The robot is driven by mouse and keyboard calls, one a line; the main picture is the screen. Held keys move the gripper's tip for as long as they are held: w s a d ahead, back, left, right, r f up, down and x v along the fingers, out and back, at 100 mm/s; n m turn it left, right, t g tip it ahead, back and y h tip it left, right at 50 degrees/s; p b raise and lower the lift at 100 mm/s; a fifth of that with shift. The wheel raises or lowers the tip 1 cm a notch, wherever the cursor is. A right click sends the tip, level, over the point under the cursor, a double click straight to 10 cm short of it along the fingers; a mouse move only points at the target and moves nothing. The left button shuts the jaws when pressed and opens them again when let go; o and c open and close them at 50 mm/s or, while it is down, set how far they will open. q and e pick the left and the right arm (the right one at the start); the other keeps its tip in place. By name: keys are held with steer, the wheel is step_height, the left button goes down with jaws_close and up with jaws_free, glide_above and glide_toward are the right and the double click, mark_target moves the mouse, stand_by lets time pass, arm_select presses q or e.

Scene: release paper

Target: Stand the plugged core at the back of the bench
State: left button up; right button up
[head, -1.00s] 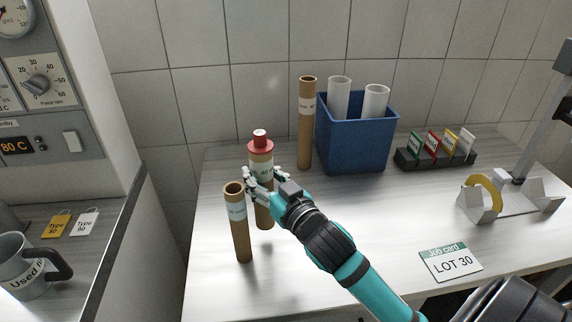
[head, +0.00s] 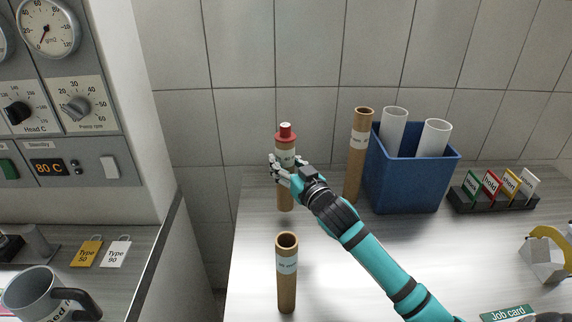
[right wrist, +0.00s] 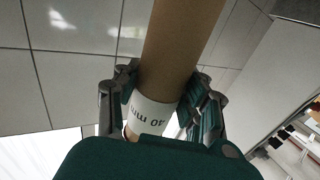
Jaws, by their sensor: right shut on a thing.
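The plugged core (head: 286,199) is a brown cardboard tube with a red plug and white tip on top. It stands upright near the back left of the bench (head: 330,270). My right gripper (head: 284,168) is shut around its upper part at the white label. In the right wrist view the tube (right wrist: 180,45) passes between both fingers (right wrist: 165,105), and its label reads 40 mm. I cannot tell whether its foot touches the bench. My left gripper is not in view.
An open brown core (head: 287,285) stands in front. Another tall core (head: 357,160) stands at the back, beside a blue bin (head: 408,185) with white tubes. A tag rack (head: 492,200) is further right. The wall closes off the back; the bench middle is clear.

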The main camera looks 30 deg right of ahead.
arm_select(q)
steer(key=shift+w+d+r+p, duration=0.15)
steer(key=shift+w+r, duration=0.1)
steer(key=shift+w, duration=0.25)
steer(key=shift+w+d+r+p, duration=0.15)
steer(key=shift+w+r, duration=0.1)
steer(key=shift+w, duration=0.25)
arm_select(e)
steer(key=shift+w+d+f, duration=0.3)
steer(key=shift+w+f, duration=0.35)
steer(key=shift+w+d+f, duration=0.3)
steer(key=shift+w+f, duration=0.35)
steer(key=shift+f, duration=0.05)
steer(key=shift+w+d+f, duration=0.3)
steer(key=shift+w+f, duration=0.35)
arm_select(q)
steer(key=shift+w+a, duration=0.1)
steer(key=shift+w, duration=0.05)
arm_select(e)
steer(key=o, duration=1.2)
steer(key=shift+f, duration=0.1)
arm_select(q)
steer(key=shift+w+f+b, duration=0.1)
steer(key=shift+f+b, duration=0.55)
arm_select(e)
steer(key=s, duration=1.2)
steer(key=shift+d+r, duration=0.15)
steer(key=shift+r, duration=0.05)
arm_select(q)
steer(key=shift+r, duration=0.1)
